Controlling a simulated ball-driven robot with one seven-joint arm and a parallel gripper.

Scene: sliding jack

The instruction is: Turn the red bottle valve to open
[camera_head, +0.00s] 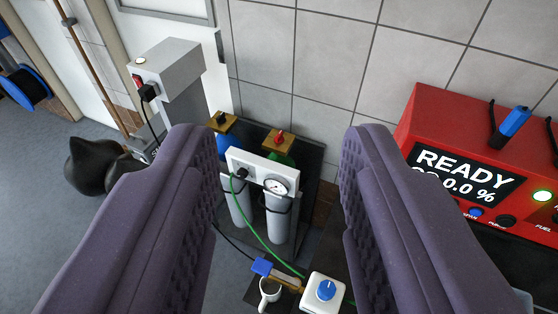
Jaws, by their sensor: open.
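The red bottle valve (280,137) is a small red knob on a brass-coloured block at the top of a green bottle (284,158). It stands against the tiled wall, behind a white panel with a gauge. My gripper (268,150) is open, its two purple ridged fingers spread to the left and right of the picture. The valve shows between the fingers, farther away, and nothing is held. Most of the green bottle is hidden by the white panel.
A second bottle with a dark valve (222,122) stands left of it. The white panel (262,170) has a gauge and two grey cylinders below. A red machine (440,120) reading READY is at right.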

